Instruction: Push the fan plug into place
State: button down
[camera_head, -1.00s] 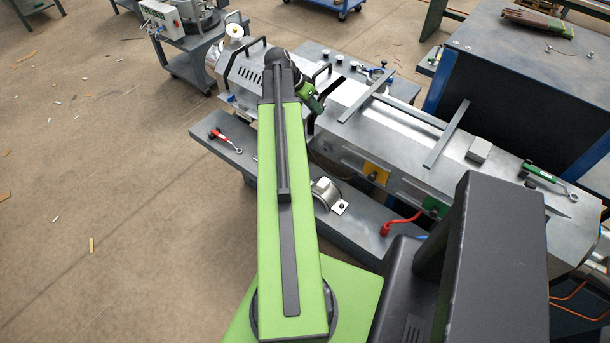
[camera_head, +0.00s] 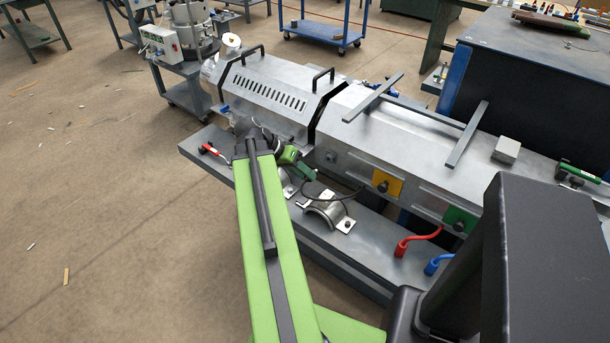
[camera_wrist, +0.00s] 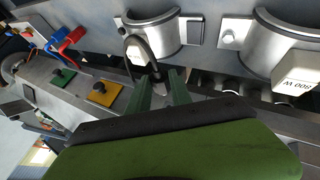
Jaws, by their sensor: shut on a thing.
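My gripper (camera_wrist: 163,92) is shut on the fan plug (camera_wrist: 158,76) in the wrist view; the plug is a small dark piece between the green fingers, and its far end is hard to make out. A black cable (camera_wrist: 146,48) curves up from it. In the head view my gripper (camera_head: 308,175) is beside the near side of the grey extruder housing (camera_head: 400,135), above the lower shelf. The cable (camera_head: 340,191) arcs to the right of it. A small square fitting with a round centre (camera_head: 331,157) is on the housing just right of the gripper; I cannot tell whether it is the socket.
Curved metal clamps (camera_head: 328,213) lie on the shelf (camera_head: 385,262) below. Yellow (camera_head: 387,183) and green (camera_head: 460,219) plates with black knobs are on the housing, with red (camera_head: 415,240) and blue (camera_head: 437,263) hoses below. A red-handled tool (camera_head: 210,149) lies at the shelf's left end.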

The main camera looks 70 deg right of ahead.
jog(key=shift+s+d, duration=0.25)
jog(key=shift+d, duration=0.7)
jog(key=shift+s+d, duration=0.25)
jog(key=shift+d, duration=0.7)
jog(key=shift+s+d, duration=0.25)
jog(key=shift+d, duration=0.7)
jog(key=shift+s+d, duration=0.2)
jog(key=shift+d, duration=0.75)
jog(key=c, duration=1.1)
grip_release()
jog(key=p+v, duration=1.3)
jog(key=v, duration=0.4)
jog(key=shift+w+r, duration=0.1)
jog(key=shift+r, duration=0.1)
